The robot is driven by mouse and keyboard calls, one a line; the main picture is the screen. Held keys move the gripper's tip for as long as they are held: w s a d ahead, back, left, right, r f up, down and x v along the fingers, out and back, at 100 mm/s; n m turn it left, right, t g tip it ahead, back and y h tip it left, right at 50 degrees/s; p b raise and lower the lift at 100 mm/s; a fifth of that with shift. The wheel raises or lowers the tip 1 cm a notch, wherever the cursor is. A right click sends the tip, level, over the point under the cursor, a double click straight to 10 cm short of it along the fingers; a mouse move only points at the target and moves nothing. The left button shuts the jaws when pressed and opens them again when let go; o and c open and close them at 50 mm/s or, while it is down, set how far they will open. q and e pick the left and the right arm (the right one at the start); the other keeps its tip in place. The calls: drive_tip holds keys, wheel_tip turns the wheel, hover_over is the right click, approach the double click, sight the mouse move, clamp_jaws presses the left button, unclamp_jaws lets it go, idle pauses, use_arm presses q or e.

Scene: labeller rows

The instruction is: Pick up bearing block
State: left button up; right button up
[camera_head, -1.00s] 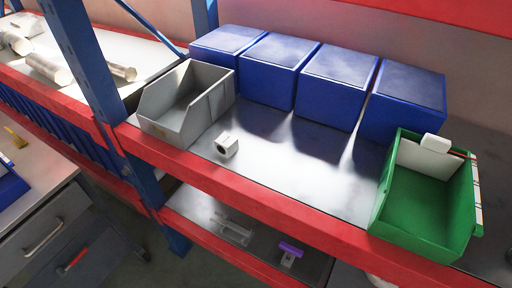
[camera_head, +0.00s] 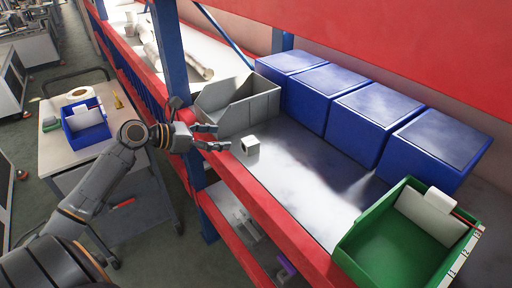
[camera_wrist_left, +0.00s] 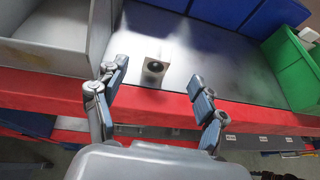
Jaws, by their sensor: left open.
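The bearing block (camera_head: 251,145) is a small pale cube with a dark round bore. It sits on the grey shelf near the red front edge, just right of the grey bin. It also shows in the left wrist view (camera_wrist_left: 154,71), bore facing the camera. My left gripper (camera_head: 222,137) comes in from the left at the shelf's front edge, its fingers spread and pointing at the block. In the left wrist view the open fingers (camera_wrist_left: 160,78) stand to either side of the block, short of it and not touching. My right gripper is not in view.
A grey open bin (camera_head: 236,106) stands close left of the block. Several blue bins (camera_head: 330,95) line the back. A green bin (camera_head: 385,245) stands at the right. The red shelf edge (camera_head: 262,200) runs along the front. The shelf middle is clear.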

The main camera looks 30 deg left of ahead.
sight(249, 141)
use_arm(q)
drive_tip(key=p+x, duration=0.1)
drive_tip(key=x, duration=0.5)
drive_tip(key=shift+w, duration=0.1)
drive_tip(key=shift+w+d+f, duration=0.25)
drive_tip(key=shift+w+d, duration=0.05)
drive_tip(key=shift+w, duration=0.05)
drive_tip(key=shift+w+d+f+p, duration=0.15)
drive_tip(key=shift+w+f+p, duration=0.1)
drive_tip(key=shift+p, duration=0.1)
drive_tip(key=x, duration=0.2)
drive_tip(key=p+x, duration=0.1)
drive_tip(key=x, duration=0.1)
drive_tip(key=shift+f, duration=0.45)
drive_tip(key=shift+s, duration=0.2)
drive_tip(key=c, duration=1.2)
drive_tip(key=shift+c, duration=0.8)
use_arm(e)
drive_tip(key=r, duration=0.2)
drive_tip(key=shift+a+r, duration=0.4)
use_arm(q)
drive_tip(key=shift+r, duration=0.1)
